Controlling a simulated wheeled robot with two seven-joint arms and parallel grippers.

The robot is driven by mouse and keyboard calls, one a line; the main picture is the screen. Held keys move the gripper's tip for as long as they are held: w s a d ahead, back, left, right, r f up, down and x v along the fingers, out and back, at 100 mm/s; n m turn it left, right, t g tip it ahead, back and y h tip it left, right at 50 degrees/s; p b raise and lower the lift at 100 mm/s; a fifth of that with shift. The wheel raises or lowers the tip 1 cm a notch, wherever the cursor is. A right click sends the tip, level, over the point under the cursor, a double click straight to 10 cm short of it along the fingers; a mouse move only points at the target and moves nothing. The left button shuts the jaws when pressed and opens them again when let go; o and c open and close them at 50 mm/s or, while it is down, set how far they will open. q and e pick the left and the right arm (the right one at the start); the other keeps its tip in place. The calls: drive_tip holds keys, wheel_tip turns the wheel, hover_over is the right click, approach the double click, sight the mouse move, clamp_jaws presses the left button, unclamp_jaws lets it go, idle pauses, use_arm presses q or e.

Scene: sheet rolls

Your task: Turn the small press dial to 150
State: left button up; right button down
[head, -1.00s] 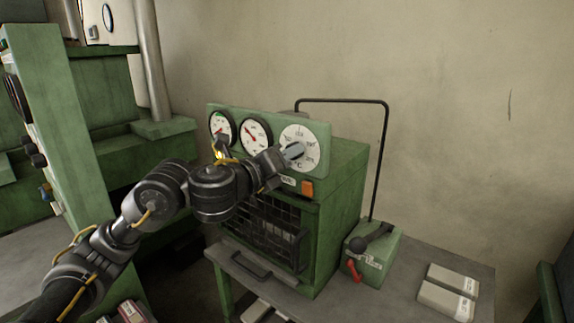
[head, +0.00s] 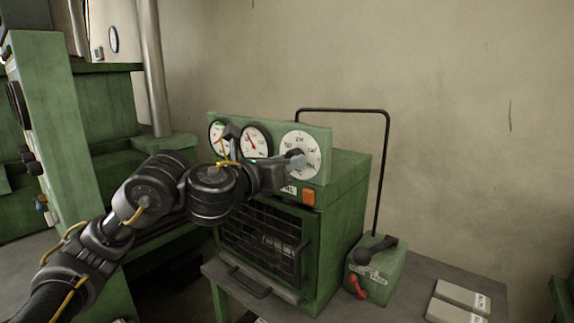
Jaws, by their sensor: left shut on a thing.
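The small press (head: 337,225) is a green box with a mesh front, standing on a grey table. Its white dial (head: 311,148) is at the right end of the top panel, with numbers around the rim too small to read surely. My left gripper (head: 293,160) is at the dial's middle, shut on the dial's knob, which it mostly hides. I cannot tell which number the dial is set to. My right gripper is not in view.
Two round gauges (head: 256,141) sit left of the dial, partly behind my left arm. An orange switch (head: 308,196) is below the dial. A green lever box (head: 375,268) and pale blocks (head: 460,298) stand on the table (head: 410,275) to the right. A bent black rod rises behind.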

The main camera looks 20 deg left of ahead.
use_arm(q)
drive_tip(key=shift+f, duration=0.1)
drive_tip(key=o, duration=1)
drive_tip(key=shift+s, duration=0.1)
